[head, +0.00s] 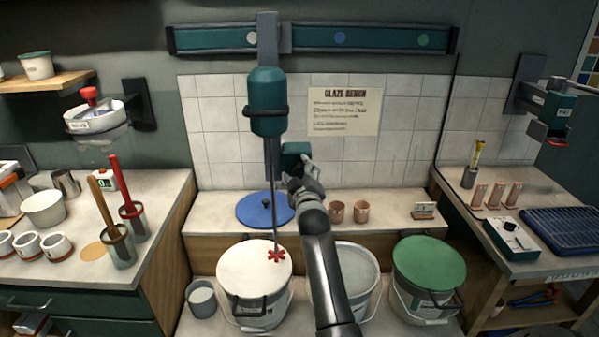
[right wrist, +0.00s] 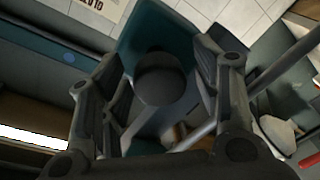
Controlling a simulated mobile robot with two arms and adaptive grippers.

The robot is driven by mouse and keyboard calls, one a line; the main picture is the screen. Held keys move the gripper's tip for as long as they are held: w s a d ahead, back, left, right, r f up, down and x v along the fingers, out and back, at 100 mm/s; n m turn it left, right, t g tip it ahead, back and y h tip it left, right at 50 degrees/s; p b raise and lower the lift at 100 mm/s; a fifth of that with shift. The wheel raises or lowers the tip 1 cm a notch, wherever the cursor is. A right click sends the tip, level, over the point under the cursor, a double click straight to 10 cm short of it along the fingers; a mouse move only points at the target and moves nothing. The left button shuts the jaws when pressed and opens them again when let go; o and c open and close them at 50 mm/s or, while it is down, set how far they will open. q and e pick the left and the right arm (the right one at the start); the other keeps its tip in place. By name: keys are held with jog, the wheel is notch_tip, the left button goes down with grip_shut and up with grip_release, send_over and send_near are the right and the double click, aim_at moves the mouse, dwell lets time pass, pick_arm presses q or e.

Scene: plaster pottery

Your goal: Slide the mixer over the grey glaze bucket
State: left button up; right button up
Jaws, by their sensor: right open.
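The teal mixer (head: 268,100) hangs from a carriage on the wall rail (head: 375,40), near the rail's pale grey dot. Its thin shaft ends in a red paddle (head: 277,256) that shows against the white-topped left bucket (head: 245,272). The middle bucket (head: 362,272) looks open with pale grey contents, partly hidden by my right arm. My right gripper (head: 302,172) is open at the mixer's teal side block (head: 294,150). In the right wrist view a dark round knob (right wrist: 160,78) lies between the fingers. My left gripper is not in view.
A green-topped bucket (head: 430,262) stands at the right. A blue disc (head: 264,209) and two small cups (head: 350,211) are on the ledge behind. The rail also bears a blue dot and a green dot further right. Side counters hold pots and tools.

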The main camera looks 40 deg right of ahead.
grip_shut()
jog(key=shift+s+d, duration=0.2)
jog(key=shift+d, duration=0.2)
jog(key=s+d+p, duration=0.1)
jog(key=s+d, duration=0.5)
jog(key=d, duration=0.3)
jog(key=s+d+p, duration=0.2)
jog(key=s+d, duration=0.4)
jog(key=d, duration=0.3)
jog(key=shift+s+d, duration=0.2)
jog(key=shift+s, duration=0.05)
grip_release()
jog(key=shift+a, duration=0.1)
